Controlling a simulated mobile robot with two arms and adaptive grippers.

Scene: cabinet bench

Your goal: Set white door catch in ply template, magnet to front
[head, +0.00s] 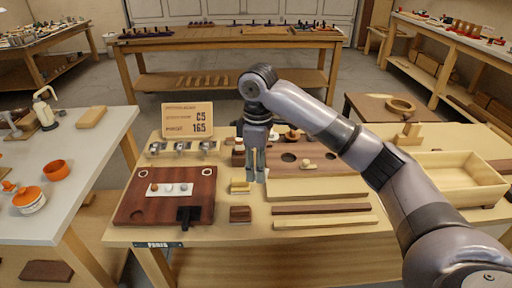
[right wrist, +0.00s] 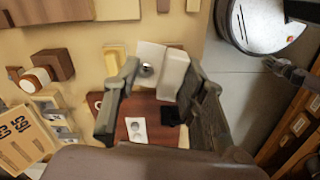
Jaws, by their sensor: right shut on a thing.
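My right gripper (head: 255,178) hangs over the bench just right of the dark red board. In the right wrist view my right gripper (right wrist: 163,72) is shut on the white door catch (right wrist: 171,74), a pale block with a round silvery spot on its left part. In the head view the fingers hide most of the catch. I cannot tell for certain which light wood piece is the ply template. My left gripper is in neither view.
The dark red board (head: 133,209) bears a white strip with several knobs and a black fitting (head: 188,214). Wooden strips (head: 322,208) lie right of the gripper. A sign (head: 188,120) stands behind. An open wooden tray (head: 455,197) is at the right.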

